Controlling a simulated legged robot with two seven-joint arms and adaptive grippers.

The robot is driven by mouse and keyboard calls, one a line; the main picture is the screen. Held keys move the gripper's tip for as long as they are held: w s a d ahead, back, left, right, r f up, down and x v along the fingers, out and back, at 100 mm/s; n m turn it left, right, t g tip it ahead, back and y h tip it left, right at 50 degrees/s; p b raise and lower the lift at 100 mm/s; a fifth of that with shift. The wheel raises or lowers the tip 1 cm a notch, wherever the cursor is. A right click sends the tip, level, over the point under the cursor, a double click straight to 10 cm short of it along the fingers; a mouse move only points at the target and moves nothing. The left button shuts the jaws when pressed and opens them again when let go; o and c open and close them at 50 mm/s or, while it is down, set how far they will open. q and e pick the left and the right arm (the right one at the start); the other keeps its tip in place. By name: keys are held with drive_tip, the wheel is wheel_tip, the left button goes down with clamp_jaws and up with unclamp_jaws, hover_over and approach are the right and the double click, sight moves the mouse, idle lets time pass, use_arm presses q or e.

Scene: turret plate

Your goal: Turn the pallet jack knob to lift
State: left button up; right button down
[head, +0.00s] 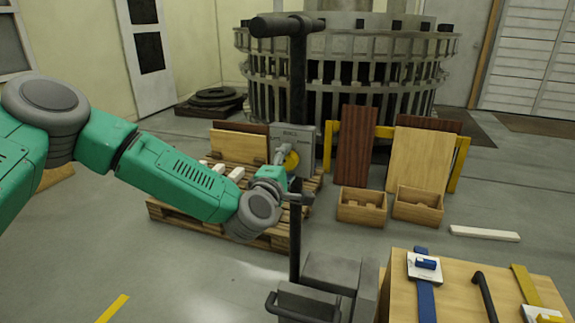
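The dark pallet jack (297,90) stands upright in the middle, with a bar across its top and a heavy grey base (330,285) at the bottom. My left arm reaches in from the left, and my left gripper (290,178) is beside the jack's upright pole, about halfway up. A yellow round part (291,161) shows just behind the gripper, in front of a grey box. I cannot tell whether it is the jack's knob. The fingers are small and overlap the pole, so their opening and any contact are unclear. My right gripper is out of view.
A wooden pallet (175,213) with boards and the grey box (308,140) lies behind my arm. Two wooden crates (361,207) (418,207) stand right of it. The floor at front left is open.

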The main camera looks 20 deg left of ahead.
use_arm(q)
drive_tip(key=shift+s, duration=0.1)
drive_tip(key=s, duration=1.1)
drive_tip(key=shift+s+a, duration=0.2)
drive_tip(key=shift+s, duration=0.15)
drive_tip(key=shift+f, duration=0.1)
